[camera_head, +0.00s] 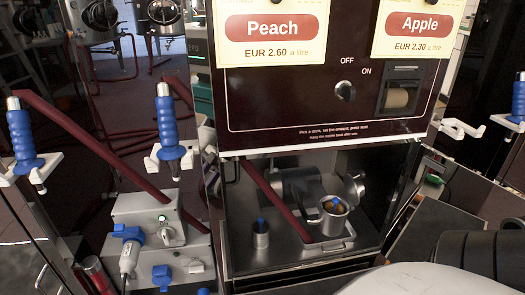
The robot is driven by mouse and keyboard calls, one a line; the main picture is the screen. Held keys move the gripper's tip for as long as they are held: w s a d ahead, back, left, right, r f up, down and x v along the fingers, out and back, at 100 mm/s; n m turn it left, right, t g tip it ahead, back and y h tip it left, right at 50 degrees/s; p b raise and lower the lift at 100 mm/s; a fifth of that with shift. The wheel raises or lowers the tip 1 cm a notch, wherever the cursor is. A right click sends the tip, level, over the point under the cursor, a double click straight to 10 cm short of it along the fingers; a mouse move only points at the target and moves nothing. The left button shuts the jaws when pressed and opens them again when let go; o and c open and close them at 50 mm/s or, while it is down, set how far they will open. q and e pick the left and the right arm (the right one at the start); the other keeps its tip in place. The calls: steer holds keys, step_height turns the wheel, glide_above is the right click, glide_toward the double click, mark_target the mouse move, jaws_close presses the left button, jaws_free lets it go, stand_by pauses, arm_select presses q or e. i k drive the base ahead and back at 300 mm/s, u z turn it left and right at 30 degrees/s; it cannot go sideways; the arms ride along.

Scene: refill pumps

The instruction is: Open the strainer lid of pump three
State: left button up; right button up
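A metal strainer pot (333,219) stands in the open compartment below the dark drinks panel. Its round top shows something brown inside, with a small blue part at the rim. A round metal piece (355,187) stands tilted up just right of and behind the pot; it looks like a raised lid, but I cannot tell for sure. A grey metal cylinder (300,187), perhaps the pump body, lies behind the pot, partly hidden by a dark red bar. No pump number is readable. Neither of my grippers shows in the view.
A smaller metal cup (261,236) with a blue top stands left on the compartment floor (290,256). The dark red bar (275,205) slants across the opening. The panel (340,125) overhangs it. Left are a grey switch box (145,215) and blue-handled nozzles (167,125) on white holders.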

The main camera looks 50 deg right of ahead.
mark_target(358, 186)
steer(key=u, duration=0.6)
steer(key=k, duration=1.05)
steer(key=z, duration=1.2)
